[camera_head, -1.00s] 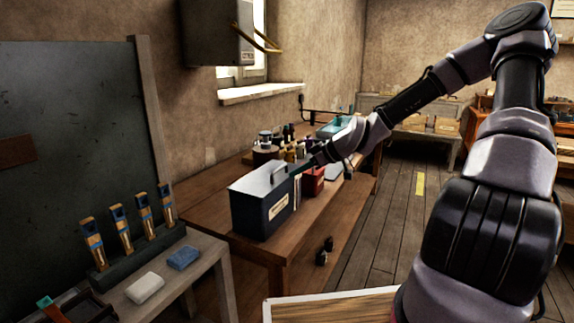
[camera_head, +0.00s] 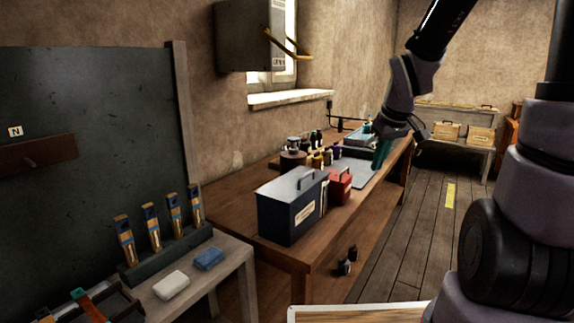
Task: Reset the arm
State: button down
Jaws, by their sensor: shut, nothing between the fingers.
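My arm rises at the right side of the head view, and its forearm comes down from the top edge. My gripper (camera_head: 381,153) hangs at the lower end of the wrist, pointing down over the right part of the long wooden table (camera_head: 262,243). Its fingers look teal and closed together, with nothing seen between them.
Several bottles (camera_head: 328,156) stand behind the boxes. At the left, a grey bench (camera_head: 222,268) bears a rack of blue-and-gold tools (camera_head: 151,230), a white block (camera_head: 171,285) and a blue block (camera_head: 209,259). A dark board (camera_head: 90,120) stands behind it. The plank floor (camera_head: 425,230) at right is open.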

jog(key=s+d+r+m+t+y, duration=0.1)
jog(key=s+r+m+t, duration=0.1)
jog(key=s+r+m, duration=0.6)
jog(key=s+r, duration=0.6)
jog(key=r, duration=0.1)
jog(key=shift+d+r+t, duration=0.3)
jog(key=shift+r+t, duration=0.05)
jog(key=shift+t, duration=0.05)
jog(key=shift+s, duration=0.1)
